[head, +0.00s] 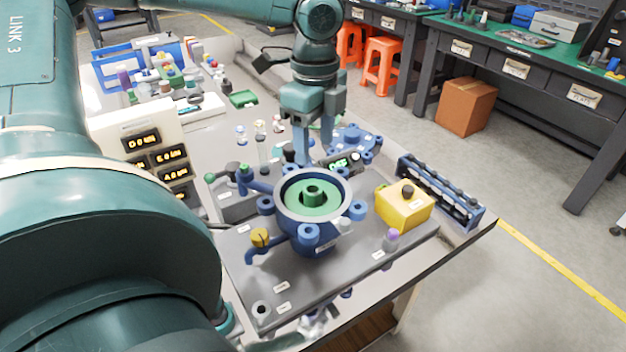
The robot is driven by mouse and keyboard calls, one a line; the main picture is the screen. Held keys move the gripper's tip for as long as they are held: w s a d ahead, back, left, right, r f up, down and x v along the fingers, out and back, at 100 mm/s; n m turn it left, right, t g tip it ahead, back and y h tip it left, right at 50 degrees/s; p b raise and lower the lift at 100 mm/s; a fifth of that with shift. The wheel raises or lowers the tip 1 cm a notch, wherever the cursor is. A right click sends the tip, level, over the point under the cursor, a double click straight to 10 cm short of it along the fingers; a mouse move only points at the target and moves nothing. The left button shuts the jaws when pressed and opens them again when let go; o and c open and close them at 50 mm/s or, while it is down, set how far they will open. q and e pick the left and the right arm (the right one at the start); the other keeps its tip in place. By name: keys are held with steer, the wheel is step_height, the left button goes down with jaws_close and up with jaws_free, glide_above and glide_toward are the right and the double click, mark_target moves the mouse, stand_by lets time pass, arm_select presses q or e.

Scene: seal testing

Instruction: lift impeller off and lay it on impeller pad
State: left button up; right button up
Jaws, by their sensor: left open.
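A green round part with a dark-centred hub, which looks like the impeller (309,207), sits inside the round blue housing (283,210) on the grey plate. My left gripper (312,150) points down just behind the housing, its fingers apart and nothing seen between them. It appears apart from the green part; its exact height above the plate is hard to tell. I cannot pick out the impeller pad for certain. My right gripper is not in view.
A yellow block (404,207) with a dark knob stands right of the housing, and a blue rack (440,192) lies along the table's right edge. A digital display panel (135,150) stands at left. Bottles and a small green tray (243,98) are farther back.

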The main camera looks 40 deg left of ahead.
arm_select(q)
glide_above(312, 185)
steer(key=d, duration=0.1)
steer(key=f, duration=0.3)
steer(key=s+f, duration=0.1)
steer(key=f, duration=0.1)
steer(key=shift+d+f+b, duration=0.1)
steer(key=shift+d+b, duration=0.1)
steer(key=shift+b, duration=0.15)
steer(key=shift+a+f+b, duration=0.15)
steer(key=shift+f+b, duration=0.05)
steer(key=shift+f, duration=1.15)
steer(key=shift+a+f+b, duration=0.15)
steer(key=shift+f, duration=1.2)
steer(key=shift+c, duration=0.3)
steer(key=shift+r, duration=0.1)
jaws_close()
